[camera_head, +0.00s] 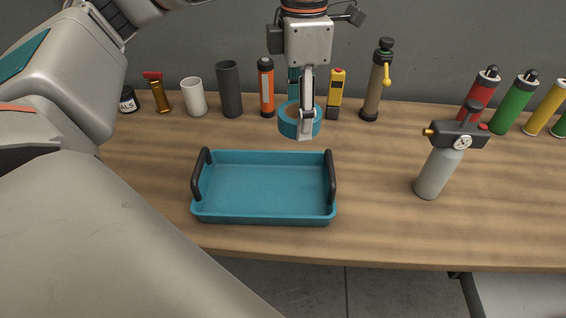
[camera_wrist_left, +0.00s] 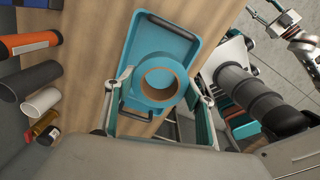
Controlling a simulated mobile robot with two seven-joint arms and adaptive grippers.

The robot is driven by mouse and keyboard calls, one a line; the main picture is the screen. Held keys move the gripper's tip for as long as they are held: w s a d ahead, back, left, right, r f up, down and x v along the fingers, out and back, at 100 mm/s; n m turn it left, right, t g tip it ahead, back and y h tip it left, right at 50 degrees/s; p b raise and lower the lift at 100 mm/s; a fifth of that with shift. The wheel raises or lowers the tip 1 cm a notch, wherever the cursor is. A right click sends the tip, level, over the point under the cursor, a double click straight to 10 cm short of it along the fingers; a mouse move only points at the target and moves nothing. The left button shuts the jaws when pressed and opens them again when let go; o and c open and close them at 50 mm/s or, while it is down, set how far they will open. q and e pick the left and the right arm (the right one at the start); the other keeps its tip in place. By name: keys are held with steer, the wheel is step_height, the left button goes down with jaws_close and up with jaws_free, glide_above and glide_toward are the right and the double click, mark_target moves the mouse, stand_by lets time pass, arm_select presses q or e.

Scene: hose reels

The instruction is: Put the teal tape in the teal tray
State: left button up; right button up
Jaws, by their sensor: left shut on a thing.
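The teal tape (camera_head: 288,124) is a thick ring with a tan core. My left gripper (camera_head: 306,118) is shut on it and holds it above the bench, behind the tray. In the left wrist view the tape (camera_wrist_left: 138,88) sits between the two fingers, with the tray behind it. The teal tray (camera_head: 262,186) lies on the bench, empty, with a dark handle at each short end. It also shows in the left wrist view (camera_wrist_left: 158,38). My right gripper does not show in the head view.
Along the back of the wooden bench (camera_head: 380,225) stand a white cup (camera_head: 193,97), a dark cylinder (camera_head: 229,90), an orange-and-black torch (camera_head: 266,88), a yellow tool (camera_head: 336,93) and a tan canister (camera_head: 375,82). A grey bottle with a gauge (camera_head: 437,172) stands right of the tray.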

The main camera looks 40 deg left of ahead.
arm_select(q)
steer(key=shift+w+f, duration=0.1)
steer(key=shift+f, duration=0.35)
step_height(320, 180, down, 8)
steer(key=r, duration=0.1)
steer(key=b, duration=0.1)
glide_above(295, 193)
step_height(295, 193, down, 7)
steer(key=shift+f, duration=0.5)
step_height(295, 193, down, 4)
steer(key=shift+f+b, duration=0.1)
steer(key=shift+b, duration=0.3)
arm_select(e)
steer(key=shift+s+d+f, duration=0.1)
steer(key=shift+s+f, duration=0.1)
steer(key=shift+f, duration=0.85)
